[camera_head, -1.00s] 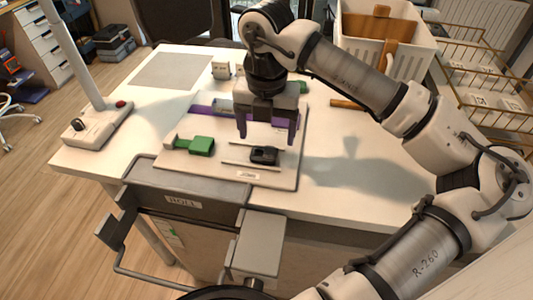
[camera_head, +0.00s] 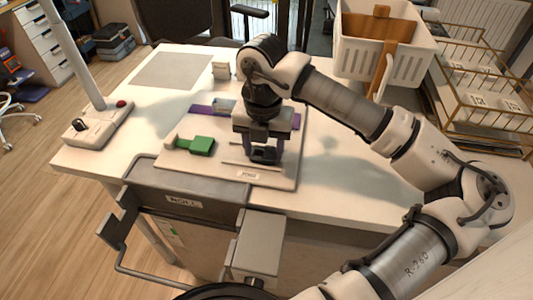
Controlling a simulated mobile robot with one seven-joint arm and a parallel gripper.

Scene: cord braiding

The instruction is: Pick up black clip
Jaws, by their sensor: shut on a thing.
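The black clip (camera_head: 264,155) sits on the right part of the pale board (camera_head: 210,177), close to the board's front edge. My gripper (camera_head: 264,155) points down over it, with one finger at each side of the clip. The jaws are shut on the clip, and its sides are partly hidden by the fingers. I cannot tell whether the clip is clear of the board.
A green clip (camera_head: 198,145) lies on the board to the left. A purple strip (camera_head: 202,109) runs behind my gripper. A lamp base (camera_head: 98,127) stands at the table's left. A white crate (camera_head: 385,50) is at the back right.

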